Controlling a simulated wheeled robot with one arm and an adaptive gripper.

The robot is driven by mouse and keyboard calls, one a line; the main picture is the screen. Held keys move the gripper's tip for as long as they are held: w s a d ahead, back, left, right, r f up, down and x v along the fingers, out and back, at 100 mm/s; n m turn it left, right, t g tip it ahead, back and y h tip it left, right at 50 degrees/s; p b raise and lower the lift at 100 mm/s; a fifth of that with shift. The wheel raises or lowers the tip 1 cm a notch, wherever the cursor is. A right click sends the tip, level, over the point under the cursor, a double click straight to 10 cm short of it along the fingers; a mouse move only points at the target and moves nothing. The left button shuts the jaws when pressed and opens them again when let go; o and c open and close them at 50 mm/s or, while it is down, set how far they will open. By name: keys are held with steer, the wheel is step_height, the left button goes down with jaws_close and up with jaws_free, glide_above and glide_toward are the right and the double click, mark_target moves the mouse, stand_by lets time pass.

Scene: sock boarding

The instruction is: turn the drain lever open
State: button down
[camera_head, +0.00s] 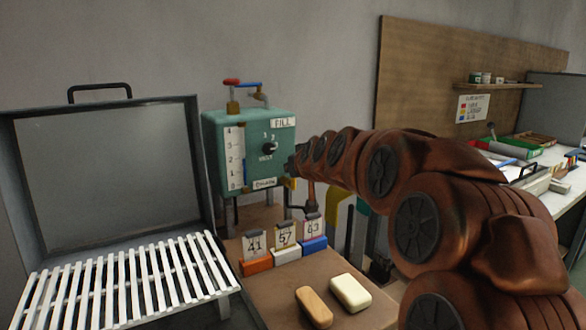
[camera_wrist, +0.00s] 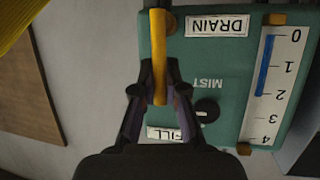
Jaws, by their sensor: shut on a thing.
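The teal tank box (camera_head: 215,135) stands on the brown table with a FILL label, a DRAIN label (camera_head: 264,183), a black knob and a level scale. In the wrist view the tank appears upside down. The yellow drain lever (camera_wrist: 158,55) lies upright in that picture, beside the DRAIN label (camera_wrist: 217,25). My gripper (camera_wrist: 158,95) is shut on the yellow lever, one dark finger on each side. In the head view my gripper (camera_head: 292,165) is at the tank's right edge, and most of the lever is hidden there. The scale's blue bar (camera_wrist: 265,68) spans from 0 to about 2.
Red and blue tap handles (camera_head: 248,83) sit above the tank. Numbered tags 41, 57 and 63 stand in blocks (camera_head: 286,254) in front. Two bars, tan (camera_head: 314,307) and cream (camera_head: 349,293), lie nearer. A white slatted rack (camera_head: 130,280) is left.

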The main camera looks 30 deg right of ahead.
steer(key=c, duration=1.2)
jaws_free()
steer(key=shift+s, duration=0.15)
steer(key=v, duration=1.1)
steer(key=shift+s+r, duration=0.25)
steer(key=shift+s, duration=0.05)
steer(key=shift+a, duration=0.15)
